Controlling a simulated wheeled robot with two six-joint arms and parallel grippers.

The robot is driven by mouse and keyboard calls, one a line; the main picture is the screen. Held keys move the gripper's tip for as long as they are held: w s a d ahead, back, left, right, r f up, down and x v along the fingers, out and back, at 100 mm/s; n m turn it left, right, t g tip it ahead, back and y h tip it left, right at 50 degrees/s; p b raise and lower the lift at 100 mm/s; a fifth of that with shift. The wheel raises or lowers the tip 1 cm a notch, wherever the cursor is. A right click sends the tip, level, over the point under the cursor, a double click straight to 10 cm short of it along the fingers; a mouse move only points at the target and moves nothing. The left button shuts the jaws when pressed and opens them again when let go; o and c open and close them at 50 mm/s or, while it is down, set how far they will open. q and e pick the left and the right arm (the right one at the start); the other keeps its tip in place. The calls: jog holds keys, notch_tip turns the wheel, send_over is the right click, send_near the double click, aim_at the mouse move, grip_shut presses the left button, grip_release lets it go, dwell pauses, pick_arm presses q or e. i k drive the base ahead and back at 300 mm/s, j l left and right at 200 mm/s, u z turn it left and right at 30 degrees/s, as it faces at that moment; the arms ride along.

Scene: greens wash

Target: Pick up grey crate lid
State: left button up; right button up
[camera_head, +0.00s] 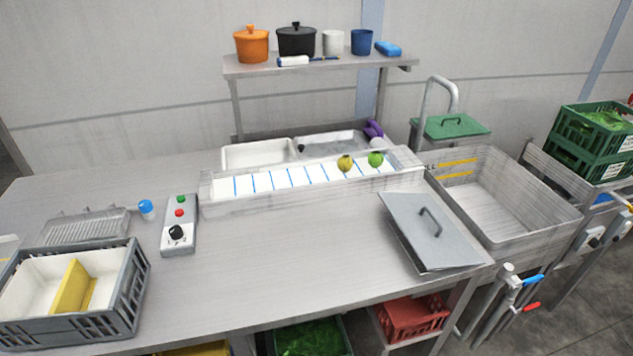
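The grey crate lid (412,241) lies flat on the right part of the steel table, near its right front edge. It is a grey rectangular panel with a dark arched handle (431,220) on top. Nothing covers it. Neither of my grippers shows in the head view, so I cannot see their place or state.
A grey crate (140,277) with a yellow divider stands at the table's front left. A control box (179,232) and a conveyor (300,205) lie behind. A deep steel sink (560,222) is right of the lid. The table's middle front is clear.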

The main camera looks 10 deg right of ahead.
aim_at(437, 241)
jog(key=z, duration=1.15)
jog(key=i+l, duration=0.1)
jog(key=l, duration=0.2)
jog(key=i+l+u, duration=0.1)
jog(key=l, duration=0.2)
jog(key=i+l, duration=0.1)
jog(key=l, duration=0.2)
jog(key=u, duration=0.05)
